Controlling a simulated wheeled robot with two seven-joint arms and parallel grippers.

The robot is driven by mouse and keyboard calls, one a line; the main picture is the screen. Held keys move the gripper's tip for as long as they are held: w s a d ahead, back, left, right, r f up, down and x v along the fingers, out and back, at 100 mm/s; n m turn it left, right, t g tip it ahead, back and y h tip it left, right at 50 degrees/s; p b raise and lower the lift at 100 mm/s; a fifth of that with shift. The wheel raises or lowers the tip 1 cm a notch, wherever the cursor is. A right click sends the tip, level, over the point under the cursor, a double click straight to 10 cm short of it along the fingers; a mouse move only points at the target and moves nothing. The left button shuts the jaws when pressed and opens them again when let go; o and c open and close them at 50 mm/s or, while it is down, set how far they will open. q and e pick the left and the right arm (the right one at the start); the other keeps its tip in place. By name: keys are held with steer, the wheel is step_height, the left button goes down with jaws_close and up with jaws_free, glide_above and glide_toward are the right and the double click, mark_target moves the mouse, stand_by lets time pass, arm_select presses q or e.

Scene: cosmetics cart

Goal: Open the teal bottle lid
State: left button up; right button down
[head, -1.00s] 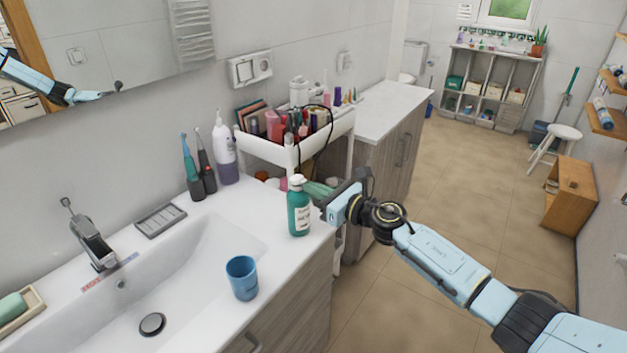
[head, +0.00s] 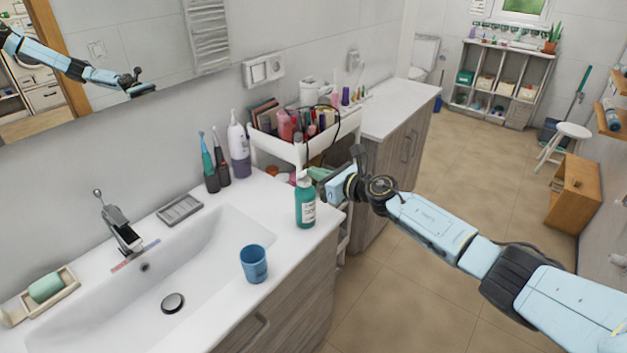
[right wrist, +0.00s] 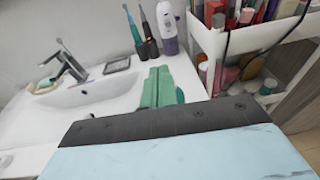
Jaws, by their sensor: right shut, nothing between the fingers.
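The teal bottle (head: 305,210) stands upright near the right front corner of the white sink counter. Its white lid (head: 303,179) is on top, and a pale label is on its front. My right gripper (head: 317,173) is beside the lid, just right of it, with its green fingers shut and empty. Whether the fingertips touch the lid is not clear. In the right wrist view the shut green fingers (right wrist: 157,87) point over the counter, and a small teal patch at their right may be part of the bottle. My left gripper is not seen directly.
A blue cup (head: 254,264) stands in front on the counter, by the sink basin. A white cart (head: 277,146) full of cosmetics is close behind the bottle. The mirror (head: 90,50) reflects an arm of mine.

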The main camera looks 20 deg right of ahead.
steer(key=shift+w+a+r, duration=0.3)
steer(key=shift+w+r, duration=0.3)
steer(key=shift+w, duration=0.05)
steer(key=shift+w+a+r, duration=0.3)
steer(key=shift+w+r, duration=0.25)
steer(key=shift+w, duration=0.1)
steer(key=shift+w+a+r, duration=0.3)
steer(key=shift+w+a, duration=0.1)
steer(key=shift+w, duration=0.3)
